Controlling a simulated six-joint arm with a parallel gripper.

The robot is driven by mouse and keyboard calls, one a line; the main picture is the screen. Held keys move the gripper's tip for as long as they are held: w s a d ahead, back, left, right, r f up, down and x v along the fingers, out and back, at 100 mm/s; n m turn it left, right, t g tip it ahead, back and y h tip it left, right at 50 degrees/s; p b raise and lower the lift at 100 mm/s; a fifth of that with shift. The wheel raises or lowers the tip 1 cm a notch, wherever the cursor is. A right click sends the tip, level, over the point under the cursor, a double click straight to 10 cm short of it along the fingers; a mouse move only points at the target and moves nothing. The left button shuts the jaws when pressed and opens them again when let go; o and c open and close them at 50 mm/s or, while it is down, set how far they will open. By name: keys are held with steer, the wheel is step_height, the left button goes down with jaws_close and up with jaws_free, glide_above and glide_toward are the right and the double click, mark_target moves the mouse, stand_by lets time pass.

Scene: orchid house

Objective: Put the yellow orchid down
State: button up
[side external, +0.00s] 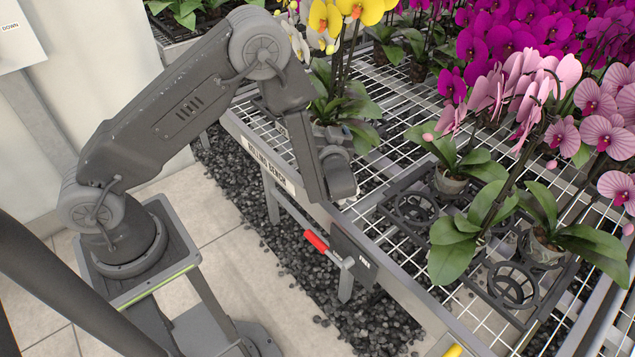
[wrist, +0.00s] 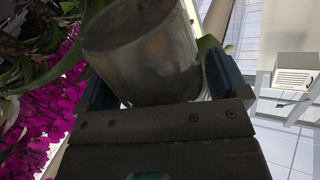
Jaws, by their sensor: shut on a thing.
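The yellow orchid has yellow blooms (side external: 327,17) at the top of the side view and broad green leaves (side external: 352,107) below them. My gripper (side external: 335,138) is at its pot, near the left edge of the mesh rolling bench (side external: 262,107). In the wrist view, my gripper (wrist: 160,85) is shut on the clear, greyish pot (wrist: 140,62), with one blue-padded finger on each side. The pot's lower part is mostly hidden behind my wrist in the side view. I cannot tell whether its base touches the bench.
A black tray (side external: 487,297) with round holders lies on the bench at the right. Its near holder (side external: 513,284) and far-left holder (side external: 413,207) look empty; pink orchids (side external: 545,243) stand in others. Magenta orchids (side external: 500,35) crowd the back.

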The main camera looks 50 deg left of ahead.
steer(key=shift+s+d+f+n+g+y, duration=0.3)
steer(key=shift+s+n+g, duration=0.2)
steer(key=shift+g, duration=0.2)
steer(key=shift+f, duration=4.75)
steer(key=shift+f, duration=0.1)
steer(key=shift+f, duration=0.1)
steer(key=o, duration=1)
steer(key=v, duration=1.3)
steer(key=shift+d, duration=0.4)
